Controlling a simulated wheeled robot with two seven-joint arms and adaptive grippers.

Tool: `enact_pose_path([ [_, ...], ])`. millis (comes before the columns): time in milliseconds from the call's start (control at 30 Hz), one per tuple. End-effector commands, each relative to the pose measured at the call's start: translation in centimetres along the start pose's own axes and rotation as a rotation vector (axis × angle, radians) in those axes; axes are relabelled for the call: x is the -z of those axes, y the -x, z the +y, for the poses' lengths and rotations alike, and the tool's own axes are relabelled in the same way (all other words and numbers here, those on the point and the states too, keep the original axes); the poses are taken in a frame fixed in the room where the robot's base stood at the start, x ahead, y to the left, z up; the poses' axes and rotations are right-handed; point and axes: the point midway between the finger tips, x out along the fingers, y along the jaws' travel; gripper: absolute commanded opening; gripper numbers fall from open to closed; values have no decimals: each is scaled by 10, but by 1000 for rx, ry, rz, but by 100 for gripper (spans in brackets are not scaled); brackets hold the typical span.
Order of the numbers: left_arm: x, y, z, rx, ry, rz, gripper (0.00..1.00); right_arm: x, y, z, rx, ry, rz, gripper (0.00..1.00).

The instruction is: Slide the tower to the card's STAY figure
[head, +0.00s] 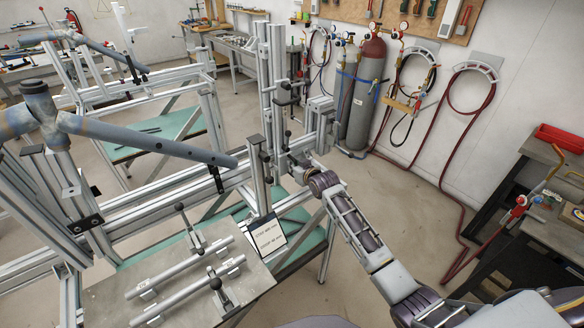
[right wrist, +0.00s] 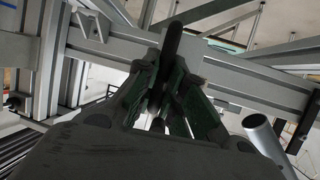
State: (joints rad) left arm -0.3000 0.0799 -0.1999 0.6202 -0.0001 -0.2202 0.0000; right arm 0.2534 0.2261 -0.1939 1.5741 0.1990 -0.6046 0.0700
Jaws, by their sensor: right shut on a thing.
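The tower (head: 264,80) is an upright of aluminium profiles on the long horizontal rail (head: 150,212) of the jig. The white card (head: 268,236) stands at the front table's far right corner; its two printed lines are too small to read surely. My right gripper (head: 292,160) is at the tower's lower part, its fingers mostly hidden in the head view. In the right wrist view, the right gripper (right wrist: 165,95) is shut on a dark upright handle (right wrist: 172,42) in front of the rail (right wrist: 225,72). My left gripper is out of view.
A blue-grey frame tube (head: 150,138) reaches across the jig and ends just left of the tower. Clamped tubes (head: 185,278) lie on the front table. Gas cylinders (head: 368,85) and hoses stand behind right.

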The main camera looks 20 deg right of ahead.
Motion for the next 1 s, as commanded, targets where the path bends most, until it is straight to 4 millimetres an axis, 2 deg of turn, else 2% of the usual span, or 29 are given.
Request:
enact_pose_path([
  [133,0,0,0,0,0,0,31,2,0,1,-1,-8,4,0],
  [167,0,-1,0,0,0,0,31,2,0,1,-1,-8,4,14],
  [233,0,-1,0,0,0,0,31,2,0,1,0,-7,4,21],
  [667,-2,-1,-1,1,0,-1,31,0,2,0,0,-3,2,21],
  [1000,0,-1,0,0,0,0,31,-1,20,0,0,-2,1,21],
])
